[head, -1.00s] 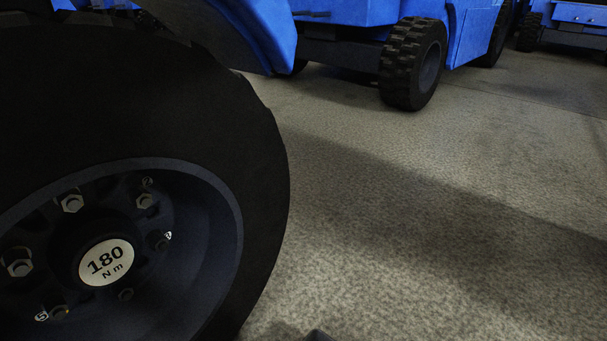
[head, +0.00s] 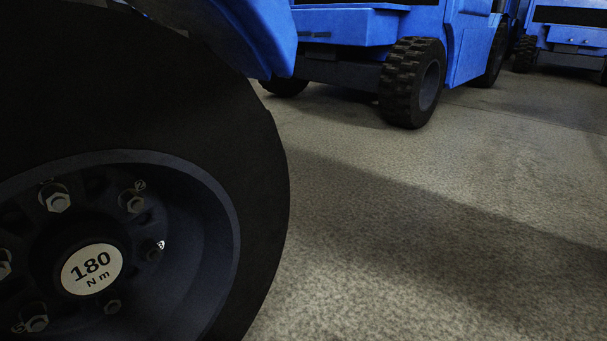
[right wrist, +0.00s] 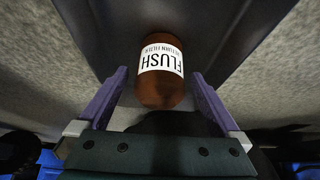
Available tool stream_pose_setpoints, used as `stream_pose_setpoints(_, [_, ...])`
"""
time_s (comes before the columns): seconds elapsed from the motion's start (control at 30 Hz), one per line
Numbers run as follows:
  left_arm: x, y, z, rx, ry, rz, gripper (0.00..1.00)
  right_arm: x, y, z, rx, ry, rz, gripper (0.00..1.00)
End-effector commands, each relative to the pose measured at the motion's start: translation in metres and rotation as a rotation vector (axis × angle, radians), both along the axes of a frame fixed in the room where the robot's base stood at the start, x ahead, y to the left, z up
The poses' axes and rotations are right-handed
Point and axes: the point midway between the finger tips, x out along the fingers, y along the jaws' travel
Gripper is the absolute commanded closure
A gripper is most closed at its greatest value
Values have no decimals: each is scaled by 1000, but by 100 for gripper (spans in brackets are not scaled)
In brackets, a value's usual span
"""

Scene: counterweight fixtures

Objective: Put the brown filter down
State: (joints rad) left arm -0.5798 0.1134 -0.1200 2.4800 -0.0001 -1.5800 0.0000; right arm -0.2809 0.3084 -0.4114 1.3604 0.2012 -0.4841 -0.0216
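The brown filter (right wrist: 160,92) shows in the right wrist view, a brown cylinder with a white label reading "FLUSH RETURN FILTER", upside down in the picture. My right gripper (right wrist: 159,76) has its two purple fingers on either side of the filter. A gap shows between each finger and the filter, so the gripper looks open. A dark panel or ledge (right wrist: 100,35) lies behind the filter; I cannot tell whether the filter rests on it. The filter and both grippers are out of the head view.
Blue vehicles (head: 345,28) with treaded tyres (head: 405,85) stand at the back. The grey floor (head: 430,240) at right is clear.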

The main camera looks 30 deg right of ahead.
Motion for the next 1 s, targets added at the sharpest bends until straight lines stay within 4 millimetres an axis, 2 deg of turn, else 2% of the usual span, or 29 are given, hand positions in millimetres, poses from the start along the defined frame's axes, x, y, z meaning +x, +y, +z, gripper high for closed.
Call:
stream_pose_setpoints(0.17, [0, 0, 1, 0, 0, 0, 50, 0, 0, 2, 0, 0, 0, 0])
stream_pose_setpoints(0.27, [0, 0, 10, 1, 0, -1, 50, -2, -1, 11, 0, 1, 0, 0])
stream_pose_setpoints(0.7, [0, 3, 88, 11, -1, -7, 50, -39, -16, 89, -1, 1, 1, 0])
stream_pose_setpoints(0.83, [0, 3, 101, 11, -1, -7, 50, -48, -20, 102, -1, 2, 0, 0])
stream_pose_setpoints(1.0, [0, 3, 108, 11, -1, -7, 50, -51, -19, 112, 2, 1, -2, 0])
